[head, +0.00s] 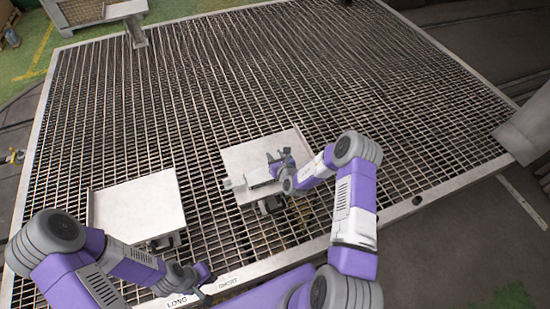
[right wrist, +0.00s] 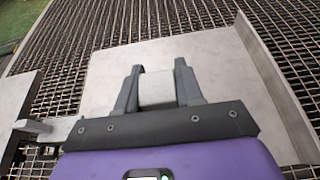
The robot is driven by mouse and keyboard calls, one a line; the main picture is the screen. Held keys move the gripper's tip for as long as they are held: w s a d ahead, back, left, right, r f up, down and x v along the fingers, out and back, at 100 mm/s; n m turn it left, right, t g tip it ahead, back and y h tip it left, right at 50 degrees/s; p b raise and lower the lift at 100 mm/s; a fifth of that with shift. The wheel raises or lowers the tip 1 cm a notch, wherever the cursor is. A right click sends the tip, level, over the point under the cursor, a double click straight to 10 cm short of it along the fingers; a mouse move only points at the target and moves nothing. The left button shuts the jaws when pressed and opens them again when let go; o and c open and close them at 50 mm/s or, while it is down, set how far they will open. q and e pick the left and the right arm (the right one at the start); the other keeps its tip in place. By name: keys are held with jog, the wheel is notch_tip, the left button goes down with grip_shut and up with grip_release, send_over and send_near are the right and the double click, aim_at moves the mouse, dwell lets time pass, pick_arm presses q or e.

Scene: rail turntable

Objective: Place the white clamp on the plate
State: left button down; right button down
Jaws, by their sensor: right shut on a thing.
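My right gripper (head: 282,161) is over the right-hand plate (head: 285,142), a pale flat sheet with a raised edge. In the right wrist view, the gripper (right wrist: 159,86) is shut on a white block (right wrist: 155,90), which looks like the white clamp. The plate (right wrist: 215,52) lies behind and below it; I cannot tell whether the block touches it. A second pale plate (head: 138,205) stands to the left. My left gripper (head: 203,272) is low at the front, near the grating's front edge, and its fingers are too unclear to read.
A wide metal grating (head: 220,80) with open slots surrounds the plates. Its front rim carries labels reading LONG (head: 178,301) and SHORT (head: 228,282). A grey metal part (right wrist: 58,131) sticks out left of the right gripper. The far grating is mostly clear.

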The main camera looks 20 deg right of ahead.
jog(key=shift+r, duration=0.1)
jog(key=c, duration=0.7)
grip_release()
jog(key=shift+f, duration=0.2)
